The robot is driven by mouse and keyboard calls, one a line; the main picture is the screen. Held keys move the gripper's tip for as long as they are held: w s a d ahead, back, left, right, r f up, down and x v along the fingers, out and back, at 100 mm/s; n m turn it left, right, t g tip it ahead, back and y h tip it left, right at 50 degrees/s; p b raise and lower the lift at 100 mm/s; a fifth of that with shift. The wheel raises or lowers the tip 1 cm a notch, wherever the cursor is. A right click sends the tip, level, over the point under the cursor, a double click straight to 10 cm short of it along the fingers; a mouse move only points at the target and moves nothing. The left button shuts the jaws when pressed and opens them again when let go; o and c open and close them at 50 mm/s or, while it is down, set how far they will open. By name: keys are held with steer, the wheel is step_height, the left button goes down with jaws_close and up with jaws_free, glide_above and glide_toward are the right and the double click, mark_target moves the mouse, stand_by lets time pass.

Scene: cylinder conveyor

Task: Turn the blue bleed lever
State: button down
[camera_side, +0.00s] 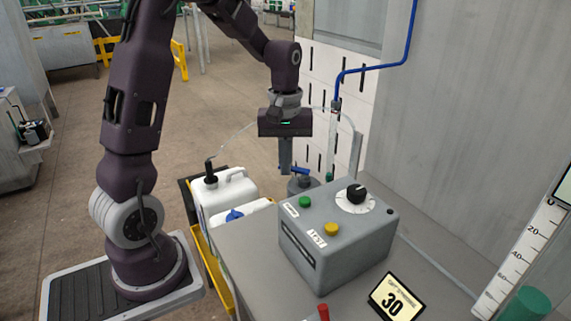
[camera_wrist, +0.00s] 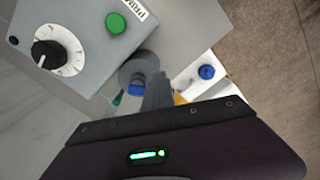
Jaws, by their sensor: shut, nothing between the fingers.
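The blue bleed lever (camera_side: 301,171) shows in the side view as a small blue bar on top of a grey round body (camera_side: 301,186), behind the grey box. In the wrist view the blue lever (camera_wrist: 137,89) is partly hidden, just left of my fingers. My gripper (camera_side: 286,172) points down with its fingers shut and empty, its tips beside the lever. In the wrist view my gripper (camera_wrist: 157,75) overlaps the edge of the grey body. I cannot tell whether the fingertips touch the lever.
The grey box (camera_side: 335,245) with a green button (camera_side: 305,202), yellow button (camera_side: 331,229) and black dial (camera_side: 356,193) stands in front. White canisters (camera_side: 222,197) stand left of the lever. A clear hose and blue pipe (camera_side: 374,68) run behind. A small "30" display (camera_side: 396,298) stands at the front.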

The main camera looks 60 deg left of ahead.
steer(key=shift+w, duration=0.1)
steer(key=shift+w+a, duration=0.35)
steer(key=shift+w, duration=0.15)
steer(key=shift+w+a, duration=0.1)
steer(key=shift+w, duration=0.25)
steer(key=c, duration=1.5)
jaws_free()
steer(key=shift+w, duration=0.1)
steer(key=shift+w, duration=0.1)
steer(key=shift+c, duration=0.2)
